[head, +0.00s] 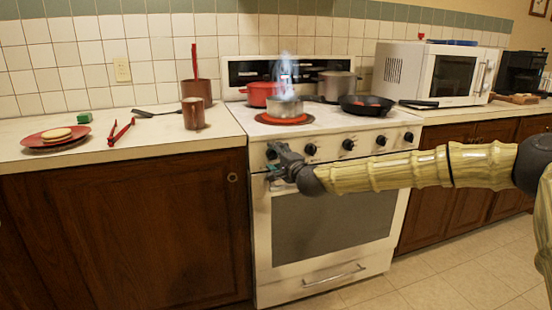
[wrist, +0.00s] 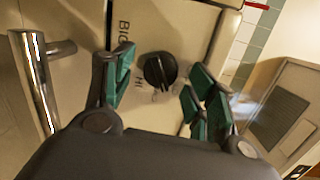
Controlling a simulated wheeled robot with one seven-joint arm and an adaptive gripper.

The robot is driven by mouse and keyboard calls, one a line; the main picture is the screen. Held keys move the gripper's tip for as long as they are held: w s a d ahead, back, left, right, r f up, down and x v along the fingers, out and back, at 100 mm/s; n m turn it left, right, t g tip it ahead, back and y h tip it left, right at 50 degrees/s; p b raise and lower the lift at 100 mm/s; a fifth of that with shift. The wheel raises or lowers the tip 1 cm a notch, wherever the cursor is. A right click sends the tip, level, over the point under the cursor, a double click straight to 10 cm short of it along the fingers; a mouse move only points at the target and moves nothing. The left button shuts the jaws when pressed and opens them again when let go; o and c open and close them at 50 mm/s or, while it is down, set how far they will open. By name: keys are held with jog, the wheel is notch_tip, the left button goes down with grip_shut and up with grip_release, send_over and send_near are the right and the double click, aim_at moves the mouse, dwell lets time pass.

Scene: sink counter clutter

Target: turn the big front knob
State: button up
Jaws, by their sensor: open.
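The black knob (wrist: 160,70) is between my gripper's two green-padded fingers in the wrist view, with "BIG" and "HI" printed on the panel beside it. My gripper (wrist: 165,84) is open, with one finger on each side of the knob and a visible gap to it on both sides. I cannot tell how close the fingertips are to the panel. In the head view my gripper (head: 274,163) is at the left end of the stove's front panel and partly covers the leftmost knob (head: 271,153). Other black knobs (head: 348,144) run along the panel to the right.
The oven handle (wrist: 37,80) is close to my left finger in the wrist view. A steaming pot (head: 285,107) sits on a glowing red burner above the panel. A red pot (head: 261,94) and black skillet (head: 366,105) are also on the stove. The floor in front is clear.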

jog(key=shift+s, duration=0.1)
jog(key=v, duration=1.1)
jog(key=shift+s+d, duration=0.25)
jog(key=shift+s, duration=0.1)
jog(key=shift+f, duration=0.1)
